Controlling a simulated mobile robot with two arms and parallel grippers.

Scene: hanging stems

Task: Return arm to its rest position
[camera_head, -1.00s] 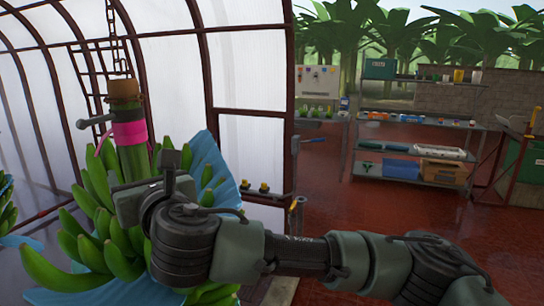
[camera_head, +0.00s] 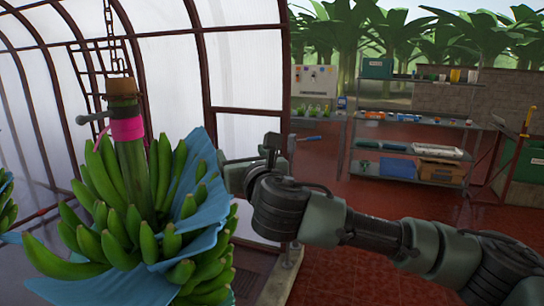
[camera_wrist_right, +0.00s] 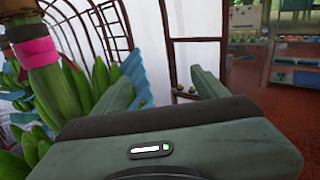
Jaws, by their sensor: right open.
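My right gripper (camera_head: 228,172) is just right of the hanging green banana bunch (camera_head: 125,215), and its arm runs in from the right edge. In the right wrist view its two fingers (camera_wrist_right: 163,90) stand wide apart with nothing between them. The bunch hangs on a thick stem (camera_head: 133,170) with a pink band (camera_head: 127,130) and a brown top. Blue sheeting (camera_head: 203,205) drapes over the bunch's right side. The stem and band also show at the left of the wrist view. My left gripper is not in view.
A chain (camera_head: 113,40) holds the stem from above. A dark red frame with pale panels (camera_head: 245,65) stands behind. The red floor (camera_head: 345,205) between is largely clear.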

